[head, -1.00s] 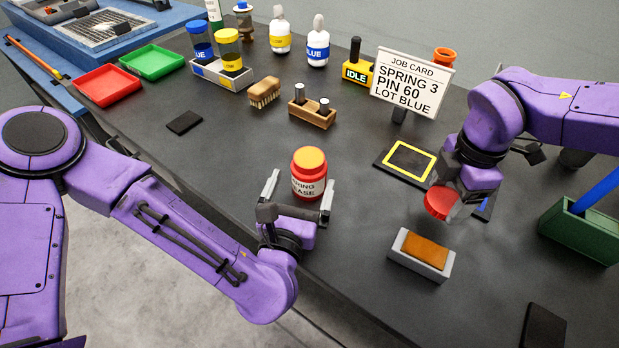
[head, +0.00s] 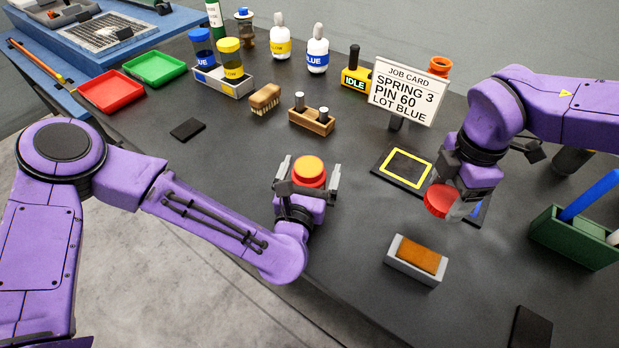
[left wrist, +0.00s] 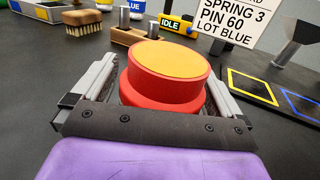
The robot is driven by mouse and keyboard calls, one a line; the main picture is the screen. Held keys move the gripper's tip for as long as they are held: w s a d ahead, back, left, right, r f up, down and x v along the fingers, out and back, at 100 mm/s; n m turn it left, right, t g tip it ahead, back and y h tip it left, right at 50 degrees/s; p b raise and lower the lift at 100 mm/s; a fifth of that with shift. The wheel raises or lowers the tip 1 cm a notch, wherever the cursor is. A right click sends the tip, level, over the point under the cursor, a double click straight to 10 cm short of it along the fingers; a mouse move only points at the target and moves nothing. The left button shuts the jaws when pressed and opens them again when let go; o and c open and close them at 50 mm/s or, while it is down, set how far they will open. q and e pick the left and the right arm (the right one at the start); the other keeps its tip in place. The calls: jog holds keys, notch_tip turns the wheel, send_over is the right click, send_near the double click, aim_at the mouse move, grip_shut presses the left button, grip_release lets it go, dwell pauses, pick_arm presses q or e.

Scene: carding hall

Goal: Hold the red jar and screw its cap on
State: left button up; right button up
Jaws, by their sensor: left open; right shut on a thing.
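The red jar (head: 309,172) stands upright on the dark bench, with its yellow-orange top uncovered. My left gripper (head: 307,176) is open, with one finger on each side of the jar. In the left wrist view the jar (left wrist: 165,84) sits between the two fingers, and a gap shows beside it. The jar's label is hidden in the head view by my gripper. My right gripper (head: 455,204) is shut on the red cap (head: 439,200) and holds it above the bench, to the right of the jar.
A grey holder with an orange-brown block (head: 418,257) lies below the right gripper. A black mat with a yellow square (head: 407,168) and the job card (head: 409,92) are behind. A green box (head: 575,238) stands at right. Wooden block with pins (head: 312,121) stands behind the jar.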

pick_arm(q)
jog(key=c, duration=1.3)
notch_tip(320, 180, up, 10)
jog(key=shift+r, duration=0.1)
jog(key=o, duration=0.5)
jog(key=c, duration=0.6)
